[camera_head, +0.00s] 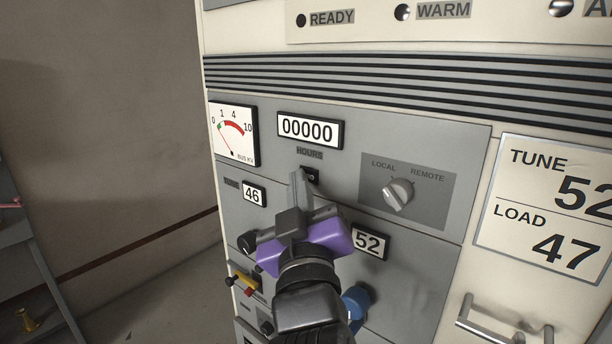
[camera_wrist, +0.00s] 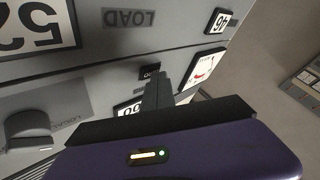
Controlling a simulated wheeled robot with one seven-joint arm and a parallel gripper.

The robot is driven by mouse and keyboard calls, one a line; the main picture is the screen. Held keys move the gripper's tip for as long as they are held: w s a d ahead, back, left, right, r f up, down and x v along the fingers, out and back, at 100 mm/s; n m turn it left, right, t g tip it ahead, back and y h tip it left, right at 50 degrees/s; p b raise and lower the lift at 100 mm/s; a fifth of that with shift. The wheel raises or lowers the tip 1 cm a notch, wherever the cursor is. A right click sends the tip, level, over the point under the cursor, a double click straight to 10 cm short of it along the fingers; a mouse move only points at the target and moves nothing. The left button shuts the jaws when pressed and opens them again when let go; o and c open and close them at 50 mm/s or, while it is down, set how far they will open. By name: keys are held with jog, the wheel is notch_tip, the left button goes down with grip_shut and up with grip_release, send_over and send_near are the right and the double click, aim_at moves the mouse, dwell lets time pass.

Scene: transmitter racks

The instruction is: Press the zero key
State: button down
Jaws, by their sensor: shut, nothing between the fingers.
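The hours counter (camera_head: 310,130) reads 00000 on the grey rack panel, with a HOURS label under it. A small black key (camera_head: 311,176) sits just below that label; I take it as the zero key. My gripper (camera_head: 299,176) is shut and empty, its fingertips just left of the key and overlapping its edge in the head view. In the wrist view the fingers (camera_wrist: 157,88) point at the panel beside the small black key (camera_wrist: 149,71). The counter (camera_wrist: 128,108) is partly hidden there behind the fingers. I cannot tell whether the fingertips touch the key.
A LOCAL/REMOTE knob (camera_head: 398,194) stands out to the right. A meter (camera_head: 234,134) is at the left. Small displays read 46 (camera_head: 254,194) and 52 (camera_head: 370,242). A black knob (camera_head: 248,242) and a blue knob (camera_head: 355,301) are lower. A metal handle (camera_head: 503,325) is at lower right.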

dwell(0.3)
jog(key=shift+s+a, duration=0.5)
jog(key=shift+s, duration=0.1)
jog(key=s+a, duration=0.1)
jog(key=s, duration=0.1)
jog(key=s+a+b, duration=0.1)
jog(key=s+a, duration=0.1)
jog(key=shift+b, duration=0.3)
dwell(0.6)
